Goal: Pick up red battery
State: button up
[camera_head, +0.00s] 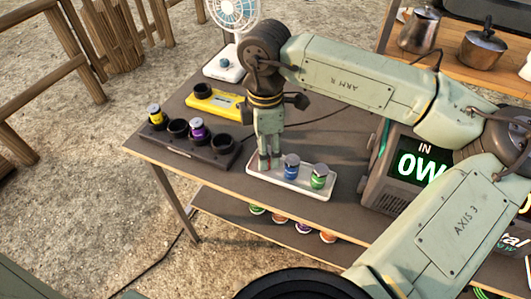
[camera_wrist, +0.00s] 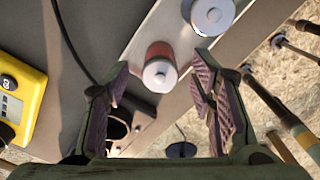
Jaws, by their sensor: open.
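The red battery (camera_head: 264,163) stands at the left end of a white tray (camera_head: 262,183), partly hidden by my gripper (camera_head: 268,155) in the head view. In the wrist view the red battery (camera_wrist: 158,55) shows its round pale top between and just beyond the fingertips of my gripper (camera_wrist: 160,72). My gripper is open and points down, with one finger on each side of the battery in that view. Whether either finger touches it I cannot tell. A blue battery (camera_head: 291,167) and a green battery (camera_head: 319,177) stand to its right on the tray.
A dark holder (camera_head: 185,148) at left holds a yellow battery (camera_head: 155,114) and a purple battery (camera_head: 197,129), with empty round sockets. A yellow meter (camera_head: 217,103) and a fan (camera_head: 234,14) stand behind. A power station (camera_head: 395,165) stands at right. More batteries sit on the lower shelf.

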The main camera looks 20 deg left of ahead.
jog(key=shift+f, duration=0.45)
grip_shut()
dwell(0.3)
